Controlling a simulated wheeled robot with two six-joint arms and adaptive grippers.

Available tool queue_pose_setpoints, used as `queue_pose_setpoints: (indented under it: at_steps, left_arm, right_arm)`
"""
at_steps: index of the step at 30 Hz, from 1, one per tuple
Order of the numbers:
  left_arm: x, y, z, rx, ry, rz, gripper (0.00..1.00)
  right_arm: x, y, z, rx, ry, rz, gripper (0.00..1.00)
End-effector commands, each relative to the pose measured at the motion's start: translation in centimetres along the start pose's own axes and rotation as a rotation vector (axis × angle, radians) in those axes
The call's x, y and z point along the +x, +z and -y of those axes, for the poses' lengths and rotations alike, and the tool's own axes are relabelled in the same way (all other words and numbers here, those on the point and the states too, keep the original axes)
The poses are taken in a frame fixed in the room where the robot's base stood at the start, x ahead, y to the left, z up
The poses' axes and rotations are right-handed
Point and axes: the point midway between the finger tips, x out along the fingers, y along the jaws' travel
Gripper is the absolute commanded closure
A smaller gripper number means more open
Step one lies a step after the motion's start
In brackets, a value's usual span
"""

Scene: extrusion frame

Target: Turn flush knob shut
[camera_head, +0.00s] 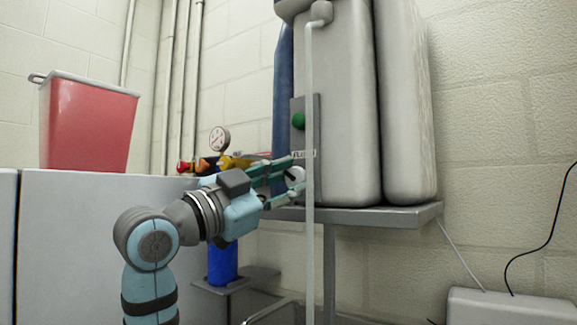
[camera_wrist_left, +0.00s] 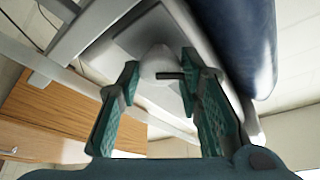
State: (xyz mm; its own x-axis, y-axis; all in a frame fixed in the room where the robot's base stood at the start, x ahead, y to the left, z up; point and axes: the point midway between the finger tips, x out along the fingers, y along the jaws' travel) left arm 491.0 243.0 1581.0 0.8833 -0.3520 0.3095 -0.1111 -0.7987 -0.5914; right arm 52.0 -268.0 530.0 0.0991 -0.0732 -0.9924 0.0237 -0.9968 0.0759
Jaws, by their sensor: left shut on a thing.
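The flush knob (camera_head: 296,174) is a round whitish knob low on a grey panel (camera_head: 313,118), under a label that is partly hidden and starts "FLU". My left gripper (camera_head: 291,177) reaches it from the left, one finger above and one below. In the left wrist view the pale knob (camera_wrist_left: 158,66) sits between the two green fingers, and the gripper is shut on it. A short dark bar (camera_wrist_left: 169,75) shows on the knob's face. My right gripper is in neither view.
A green light (camera_head: 298,121) is above the knob. A thin vertical pipe (camera_head: 310,245) runs close beside it. Tall pale tanks (camera_head: 348,110) stand on a grey shelf (camera_head: 385,215). A pressure gauge (camera_head: 220,139) and a red bin (camera_head: 88,125) are at left.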

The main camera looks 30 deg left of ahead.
Motion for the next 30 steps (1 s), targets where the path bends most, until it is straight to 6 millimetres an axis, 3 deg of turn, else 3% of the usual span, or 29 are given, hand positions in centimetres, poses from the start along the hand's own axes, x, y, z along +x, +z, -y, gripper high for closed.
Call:
queue_pose_setpoints:
  at_steps: [1, 15, 21, 30]
  left_arm:
    - [0.2, -0.3, 0.4, 0.035, 0.018, 0.006, 0.95]
    - [0.2, -0.4, 0.6, 0.447, 0.193, 0.004, 0.95]
    - [0.2, -0.3, 0.5, 0.612, 0.261, 0.002, 0.95]
    - [0.1, -0.2, 0.3, 0.793, 0.334, -0.001, 0.95]
  right_arm:
    - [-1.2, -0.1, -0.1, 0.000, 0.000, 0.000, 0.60]
    - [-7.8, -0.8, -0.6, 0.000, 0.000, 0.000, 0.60]
    - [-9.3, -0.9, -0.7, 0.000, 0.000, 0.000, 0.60]
    - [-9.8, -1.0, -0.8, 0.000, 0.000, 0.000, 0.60]
